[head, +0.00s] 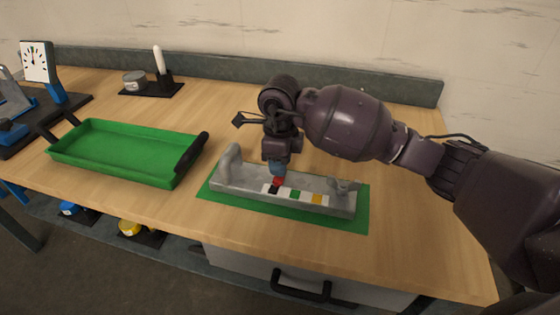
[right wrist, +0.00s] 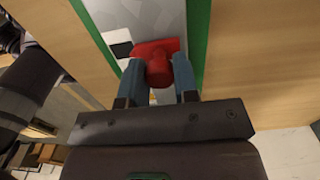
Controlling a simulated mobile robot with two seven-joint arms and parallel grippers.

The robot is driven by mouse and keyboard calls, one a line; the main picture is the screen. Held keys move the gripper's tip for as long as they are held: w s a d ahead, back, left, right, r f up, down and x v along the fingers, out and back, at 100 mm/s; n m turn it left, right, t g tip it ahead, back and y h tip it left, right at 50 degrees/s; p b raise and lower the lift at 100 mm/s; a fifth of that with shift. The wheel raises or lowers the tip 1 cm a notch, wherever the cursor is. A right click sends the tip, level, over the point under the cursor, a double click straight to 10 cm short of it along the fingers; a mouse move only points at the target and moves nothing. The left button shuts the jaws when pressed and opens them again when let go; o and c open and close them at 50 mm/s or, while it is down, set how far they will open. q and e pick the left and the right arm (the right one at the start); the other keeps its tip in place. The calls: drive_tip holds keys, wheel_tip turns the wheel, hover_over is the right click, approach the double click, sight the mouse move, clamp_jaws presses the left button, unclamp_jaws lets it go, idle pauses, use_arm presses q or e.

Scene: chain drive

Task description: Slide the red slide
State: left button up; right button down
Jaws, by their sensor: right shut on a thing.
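The fixture's front carries a strip of coloured and white patches (head: 295,195). My right gripper (head: 277,172) reaches down onto the slide from above. In the right wrist view the slide (right wrist: 157,62) shows a flat red plate and a round knob, and my right gripper (right wrist: 158,78) has its two blue-grey fingers shut on the knob. A black patch (right wrist: 122,50) shows beside the plate. My left gripper is in neither view.
The fixture stands on a green mat (head: 364,210) on the wooden table (head: 150,205). A green tray (head: 110,155) with a black handle lies to the left. A dial stand (head: 38,65), a tin (head: 134,80) and a white candle-like rod (head: 159,60) stand further back.

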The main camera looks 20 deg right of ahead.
drive_tip(key=s+d, duration=0.1)
drive_tip(key=d, duration=0.1)
drive_tip(key=s+d+p, duration=0.1)
drive_tip(key=shift+s+d+r, duration=0.15)
drive_tip(key=shift+s+d, duration=0.05)
drive_tip(key=shift+d, duration=0.2)
drive_tip(key=shift+s+d, duration=0.2)
drive_tip(key=c, duration=0.9)
unclamp_jaws()
drive_tip(key=shift+o, duration=0.2)
wheel_tip(320, 180, up, 11)
drive_tip(key=p, duration=0.1)
drive_tip(key=shift+f, duration=0.2)
